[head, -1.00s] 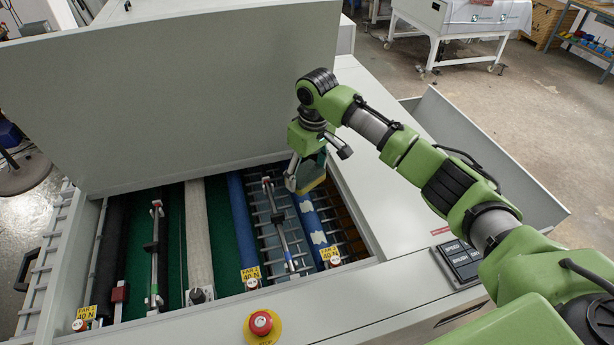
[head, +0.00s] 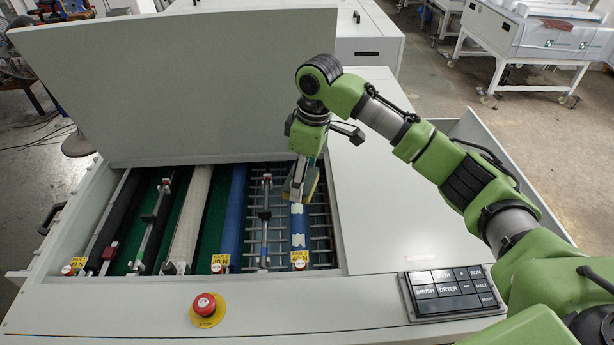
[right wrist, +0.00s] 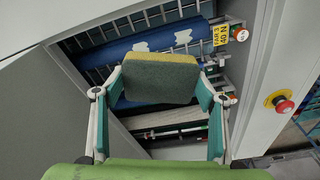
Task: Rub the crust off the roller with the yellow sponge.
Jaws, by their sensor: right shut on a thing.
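The blue roller with white crust patches (head: 298,241) lies in the open machine bay, at the right of the rollers in the head view. In the right wrist view the roller (right wrist: 165,40) shows two ragged white patches. My right gripper (head: 297,192) is over the roller's far end. It is shut on the yellow sponge (right wrist: 160,78), which has a dark green-grey face and a yellow edge. The sponge (head: 311,183) is partly hidden by the fingers in the head view. I cannot tell whether it touches the roller. My left gripper is not in view.
The raised grey lid (head: 200,90) stands behind the bay. Other rollers and cross bars (head: 265,222) lie left of the crusted roller. A red stop button (head: 204,304) and a black keypad (head: 452,291) sit on the front edge. The flat top right of the bay is clear.

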